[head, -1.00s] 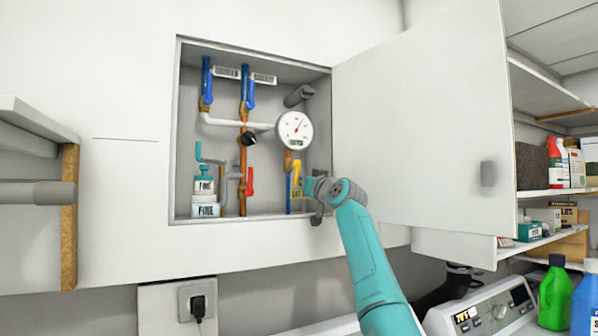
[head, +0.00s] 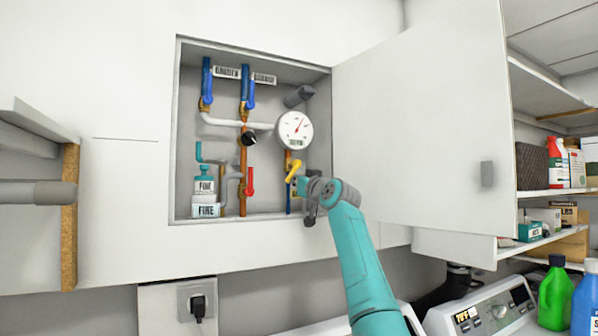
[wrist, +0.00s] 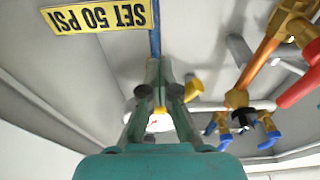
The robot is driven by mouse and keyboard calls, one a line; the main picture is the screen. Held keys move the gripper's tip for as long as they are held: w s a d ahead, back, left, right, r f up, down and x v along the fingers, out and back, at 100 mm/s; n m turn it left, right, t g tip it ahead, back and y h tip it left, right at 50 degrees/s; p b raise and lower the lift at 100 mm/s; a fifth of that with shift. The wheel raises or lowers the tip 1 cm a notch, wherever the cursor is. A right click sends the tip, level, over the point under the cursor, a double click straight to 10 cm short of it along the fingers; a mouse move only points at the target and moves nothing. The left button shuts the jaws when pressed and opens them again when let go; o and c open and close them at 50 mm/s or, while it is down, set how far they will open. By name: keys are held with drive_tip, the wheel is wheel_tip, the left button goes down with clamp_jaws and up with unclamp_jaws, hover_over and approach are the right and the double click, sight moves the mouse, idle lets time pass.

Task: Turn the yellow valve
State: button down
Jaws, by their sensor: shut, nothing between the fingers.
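The yellow valve (head: 294,170) is on the right-hand copper pipe in the open wall cabinet, below the round gauge. Its handle slants from lower left to upper right. Part of the yellow valve also shows in the wrist view (wrist: 193,90), just right of my fingers. My gripper (head: 302,186) is shut and empty, just below and right of the handle. In the wrist view my gripper (wrist: 161,66) has its fingertips together, near the blue pipe. I cannot tell whether it touches the handle.
The cabinet also holds a red valve (head: 249,182), a black knob (head: 249,139), blue handles and a white gauge (head: 295,130). A yellow "SET 50 PSI" label (wrist: 97,17) shows in the wrist view. The open cabinet door (head: 420,130) stands to the right of my arm.

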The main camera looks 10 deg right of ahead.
drive_tip(key=shift+s+a, duration=0.1)
drive_tip(key=shift+a, duration=0.25)
drive_tip(key=shift+s+a+r, duration=0.2)
drive_tip(key=shift+a+r, duration=0.1)
drive_tip(key=shift+a, duration=0.25)
idle(0.5)
